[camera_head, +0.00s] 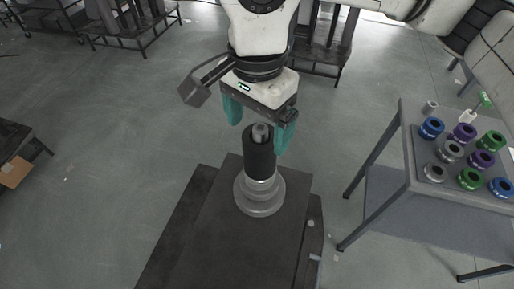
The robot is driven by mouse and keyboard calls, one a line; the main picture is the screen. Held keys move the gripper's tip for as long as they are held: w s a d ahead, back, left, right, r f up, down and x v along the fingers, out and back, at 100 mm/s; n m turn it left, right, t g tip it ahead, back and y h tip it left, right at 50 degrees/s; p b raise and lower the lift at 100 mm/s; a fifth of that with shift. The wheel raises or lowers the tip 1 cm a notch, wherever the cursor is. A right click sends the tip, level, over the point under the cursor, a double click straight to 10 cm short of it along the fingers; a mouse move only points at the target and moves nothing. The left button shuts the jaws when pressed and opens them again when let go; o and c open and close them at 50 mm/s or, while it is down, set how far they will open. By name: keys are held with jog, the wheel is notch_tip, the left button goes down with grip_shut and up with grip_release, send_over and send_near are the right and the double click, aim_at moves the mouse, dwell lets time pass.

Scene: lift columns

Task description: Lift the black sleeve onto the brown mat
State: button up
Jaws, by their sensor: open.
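The black sleeve (260,158) is a dark upright cylinder on the round silver base (259,196), around a post whose grey tip shows above it. The base stands on a dark pedestal. My gripper (258,136) has teal fingers and is open, pointing down. Its fingers are spread on either side of the post's tip and the sleeve's upper end. I cannot tell whether either finger touches the sleeve. I cannot make out a brown mat for certain; a brown flat-looking piece (14,172) lies on a dark table at the left edge.
A grey table (391,206) at the right holds several blue, purple, green and silver ring-like parts. Dark racks and carts stand at the back. The grey floor left of the pedestal is clear.

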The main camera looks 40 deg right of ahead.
jog(key=shift+s+d+f+p, duration=0.1)
jog(key=shift+f+p, duration=0.3)
jog(key=shift+f, duration=1.05)
jog(key=shift+s+d+f+p, duration=0.1)
jog(key=shift+f+p, duration=0.3)
jog(key=shift+f, duration=1)
jog(key=shift+c, duration=0.3)
jog(key=shift+r, duration=0.1)
jog(key=c, duration=1.1)
notch_tip(320, 180, up, 18)
jog(key=shift+r+b, duration=0.15)
jog(key=shift+b, duration=1.05)
